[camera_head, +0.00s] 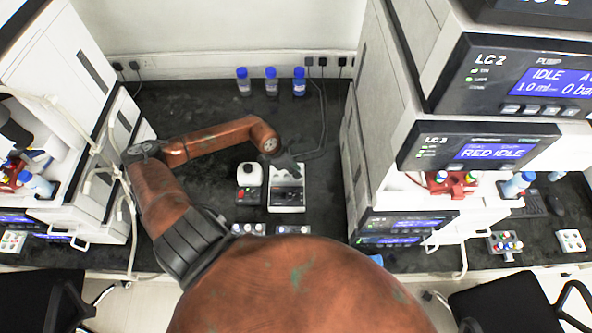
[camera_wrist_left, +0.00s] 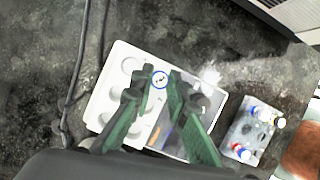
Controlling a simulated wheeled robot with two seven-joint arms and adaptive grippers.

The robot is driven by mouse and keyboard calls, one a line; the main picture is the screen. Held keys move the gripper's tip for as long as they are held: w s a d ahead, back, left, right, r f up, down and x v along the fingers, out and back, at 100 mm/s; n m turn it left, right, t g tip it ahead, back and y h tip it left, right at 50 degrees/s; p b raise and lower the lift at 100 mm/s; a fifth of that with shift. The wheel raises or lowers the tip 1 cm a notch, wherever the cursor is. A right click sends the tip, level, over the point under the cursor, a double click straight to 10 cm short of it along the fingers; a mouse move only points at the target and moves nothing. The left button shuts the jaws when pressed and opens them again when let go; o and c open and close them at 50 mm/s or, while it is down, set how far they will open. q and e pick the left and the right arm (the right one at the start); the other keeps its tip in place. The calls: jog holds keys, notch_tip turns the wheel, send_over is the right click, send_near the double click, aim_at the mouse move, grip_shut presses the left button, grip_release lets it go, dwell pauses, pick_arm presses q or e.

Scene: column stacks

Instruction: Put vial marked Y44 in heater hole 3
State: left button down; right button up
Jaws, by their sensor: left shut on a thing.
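My left gripper (camera_head: 289,168) is over the back part of the white heater (camera_head: 287,208) in the head view. In the left wrist view its green fingers (camera_wrist_left: 158,92) are shut on a vial (camera_wrist_left: 159,79) with a blue-ringed white top. The mark on that top is too small to read. The heater (camera_wrist_left: 98,112) lies under the fingers there, with round holes showing at its left side. The fingers hide other holes, and I cannot tell whether the vial is above a hole or partly in one. My right gripper is in neither view.
A vial rack (camera_wrist_left: 246,130) with several coloured caps stands right of the heater in the wrist view. A device with a white top (camera_head: 249,175) stands beside the heater. Blue-capped bottles (camera_head: 271,82) stand at the back. Tall instrument stacks (camera_head: 375,120) flank the bench.

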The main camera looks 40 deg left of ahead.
pick_arm(q)
jog(key=shift+f, duration=0.3)
jog(key=c, duration=1.8)
grip_release()
jog(key=o, duration=0.3)
jog(key=shift+o, duration=0.2)
jog(key=shift+r, duration=0.15)
